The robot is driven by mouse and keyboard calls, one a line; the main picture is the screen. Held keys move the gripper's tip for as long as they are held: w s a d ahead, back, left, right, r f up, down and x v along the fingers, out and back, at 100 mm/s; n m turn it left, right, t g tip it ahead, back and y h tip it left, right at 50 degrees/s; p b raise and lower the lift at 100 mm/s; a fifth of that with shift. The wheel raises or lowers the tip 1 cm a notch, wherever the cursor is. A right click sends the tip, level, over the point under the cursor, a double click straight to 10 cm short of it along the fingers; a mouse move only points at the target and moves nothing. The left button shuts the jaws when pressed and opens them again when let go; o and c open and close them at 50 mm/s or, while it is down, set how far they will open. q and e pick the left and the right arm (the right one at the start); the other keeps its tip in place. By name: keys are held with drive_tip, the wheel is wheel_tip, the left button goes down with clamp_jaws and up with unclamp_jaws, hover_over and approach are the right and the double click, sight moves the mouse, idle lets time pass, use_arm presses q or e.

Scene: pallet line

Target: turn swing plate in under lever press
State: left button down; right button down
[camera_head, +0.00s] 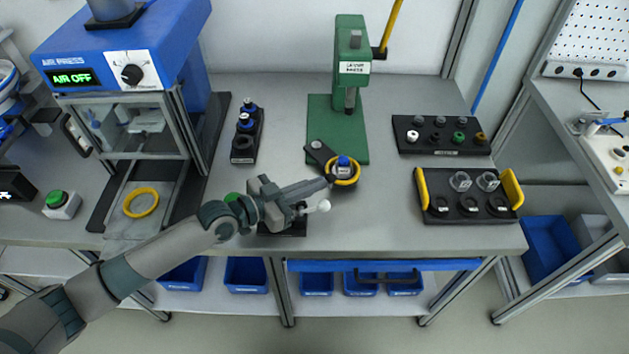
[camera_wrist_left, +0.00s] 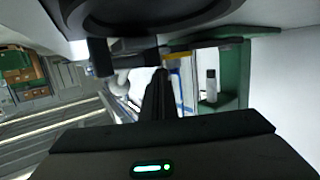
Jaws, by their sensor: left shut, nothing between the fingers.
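The green lever press (camera_head: 351,60) stands at the back middle, with its ram above the green base (camera_head: 322,108). The dark swing plate (camera_head: 320,150) pivots at the base's front left corner. Its round end sticks out in front of the base, not under the ram. A yellow ring (camera_head: 356,179) and a blue-topped part (camera_head: 343,161) sit on that end. My left gripper (camera_head: 331,179) is shut and empty, its tips at the left front side of the round end. I cannot tell if they touch. The shut fingers (camera_wrist_left: 158,95) also show in the left wrist view, near the press ram (camera_wrist_left: 211,88).
A dark rack (camera_head: 441,150) of small parts and a yellow-handled tray (camera_head: 468,212) stand right of the press. A narrow dark holder (camera_head: 246,140) stands left. A blue-topped air press (camera_head: 130,50) is further left. Bare table lies between the round end and the tray.

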use_arm(q)
drive_tip(key=shift+w, duration=0.1)
use_arm(e)
drive_tip(key=shift+a, duration=0.1)
use_arm(q)
drive_tip(key=shift+d, duration=0.15)
drive_tip(key=shift+d, duration=1.1)
use_arm(e)
drive_tip(key=shift+r, duration=0.2)
use_arm(q)
drive_tip(key=shift+a, duration=0.1)
